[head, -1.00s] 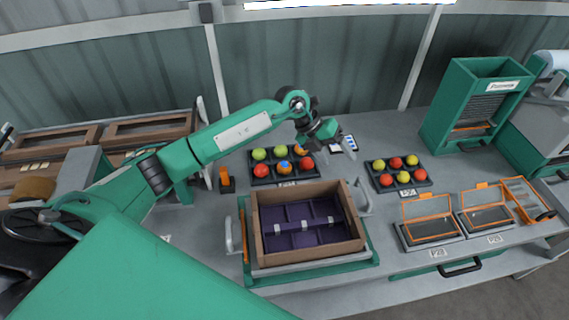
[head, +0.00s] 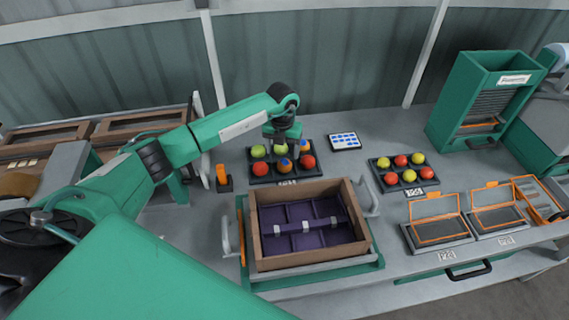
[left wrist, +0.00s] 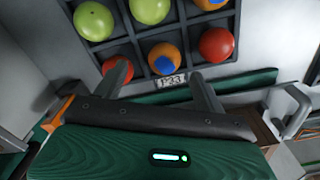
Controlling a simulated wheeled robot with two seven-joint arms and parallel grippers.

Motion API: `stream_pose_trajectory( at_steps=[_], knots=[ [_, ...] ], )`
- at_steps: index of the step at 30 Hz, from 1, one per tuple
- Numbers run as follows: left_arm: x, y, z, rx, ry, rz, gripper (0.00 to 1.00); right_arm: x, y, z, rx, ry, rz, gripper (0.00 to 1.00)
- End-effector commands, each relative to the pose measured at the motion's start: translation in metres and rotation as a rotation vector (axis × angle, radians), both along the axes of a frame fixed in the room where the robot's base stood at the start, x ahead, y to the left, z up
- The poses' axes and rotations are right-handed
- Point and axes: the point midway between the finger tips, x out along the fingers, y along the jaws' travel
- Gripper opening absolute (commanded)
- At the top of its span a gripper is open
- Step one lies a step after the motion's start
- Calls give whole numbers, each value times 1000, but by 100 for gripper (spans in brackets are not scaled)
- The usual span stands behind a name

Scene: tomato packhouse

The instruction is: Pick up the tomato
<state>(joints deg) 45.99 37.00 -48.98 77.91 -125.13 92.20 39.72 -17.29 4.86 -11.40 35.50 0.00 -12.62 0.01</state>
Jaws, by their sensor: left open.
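A dark tray (head: 318,171) behind the brown crate holds several tomatoes in two rows. In the left wrist view its front row has a red tomato (left wrist: 117,68), an orange tomato with a blue patch (left wrist: 165,58) and a red tomato (left wrist: 216,44). Behind are a green tomato (left wrist: 94,20), another green tomato (left wrist: 150,10) and a part-cut-off orange one with blue (left wrist: 210,3). My left gripper (left wrist: 162,86) is open and empty, its fingers apart on either side of the blue-patched front tomato in the picture. In the head view my left gripper (head: 283,138) hangs over the tray, hiding part of it.
A brown crate (head: 262,262) with purple compartments stands in front of the tray. A second tomato tray (head: 432,181) lies to the right. An orange upright piece (head: 221,174) stands left, and a flat blue-marked panel (head: 344,141) lies behind right. Orange-framed boxes (head: 440,232) are front right.

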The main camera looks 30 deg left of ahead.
Motion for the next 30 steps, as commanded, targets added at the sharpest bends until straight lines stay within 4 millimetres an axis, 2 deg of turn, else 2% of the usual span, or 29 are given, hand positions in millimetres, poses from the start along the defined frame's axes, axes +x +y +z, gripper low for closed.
stream_pose_trajectory(
  at_steps=[5, 11, 15, 23, 24, 29, 30],
  knots=[
    [0, -2, -9, 0, 0, -1, 72, 0, 1, 6, 1, -1, 0, 0],
    [-2, -9, -35, -2, 4, 0, 72, 1, 7, 25, 8, -1, -2, 0],
    [-1, -8, -52, -1, 0, 1, 72, 1, 10, 27, 11, -2, -2, 0],
    [-1, -8, -58, -1, -2, -1, 72, 2, 9, 26, 9, -2, -1, 0],
    [-1, -8, -58, -1, -2, -1, 70, 2, 8, 26, 9, -2, -1, 0],
    [-1, -8, -58, -1, -2, -1, 38, 2, 5, 26, 6, -3, 0, 0],
    [-1, -8, -58, -1, -2, -1, 35, 2, 5, 26, 5, -3, 0, 0]
  ],
)
